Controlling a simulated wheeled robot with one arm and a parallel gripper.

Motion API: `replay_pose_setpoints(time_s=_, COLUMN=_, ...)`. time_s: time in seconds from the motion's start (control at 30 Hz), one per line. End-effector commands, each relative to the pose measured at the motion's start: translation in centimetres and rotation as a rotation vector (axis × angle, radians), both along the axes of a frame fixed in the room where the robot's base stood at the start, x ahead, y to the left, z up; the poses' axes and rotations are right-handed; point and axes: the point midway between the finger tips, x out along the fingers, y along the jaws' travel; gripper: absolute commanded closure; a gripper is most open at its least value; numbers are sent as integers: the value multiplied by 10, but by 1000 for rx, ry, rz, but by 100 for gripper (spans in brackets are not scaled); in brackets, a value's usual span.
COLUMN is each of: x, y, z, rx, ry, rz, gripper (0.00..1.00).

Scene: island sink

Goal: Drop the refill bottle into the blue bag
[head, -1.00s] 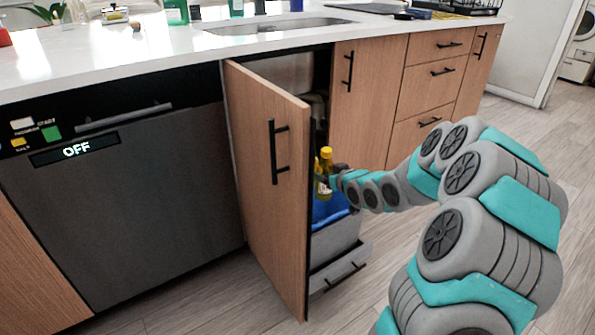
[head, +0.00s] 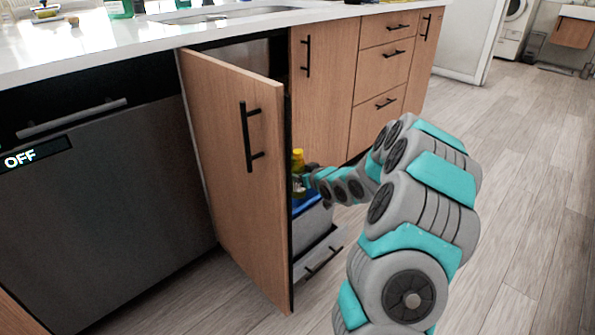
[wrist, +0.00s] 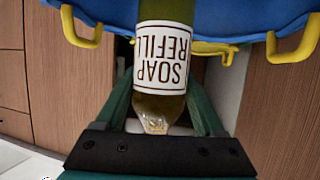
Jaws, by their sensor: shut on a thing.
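The refill bottle, yellow-green with a white "SOAP REFILL" label (wrist: 163,58), is between the fingers of my gripper (wrist: 160,115), which is shut on it. In the head view the bottle (head: 298,175) shows behind the open door's edge, at the end of my arm. The blue bag (wrist: 115,18) lines a bin with yellow handles, just beyond the bottle in the wrist view. The bag also shows in the head view (head: 306,204), below the bottle. The door hides part of the bag and bottle. I cannot tell whether the bottle touches the bag.
The open wooden cabinet door (head: 235,180) stands left of the bin. A grey pull-out drawer (head: 320,257) is under the bag. A dishwasher (head: 100,200) reading "OFF" is at the left. The floor at the right is clear.

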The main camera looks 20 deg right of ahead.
Motion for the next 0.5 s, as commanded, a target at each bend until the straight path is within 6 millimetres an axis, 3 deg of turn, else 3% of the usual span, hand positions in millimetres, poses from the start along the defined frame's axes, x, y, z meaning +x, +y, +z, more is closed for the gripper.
replay_pose_setpoints(time_s=0.33, x=0, y=0, z=-6, rx=-1, ry=-1, rz=0, gripper=95)
replay_pose_setpoints(time_s=0.37, x=0, y=0, z=-6, rx=-1, ry=-1, rz=0, gripper=28)
replay_pose_setpoints(time_s=0.5, x=0, y=0, z=-6, rx=-1, ry=-1, rz=0, gripper=13)
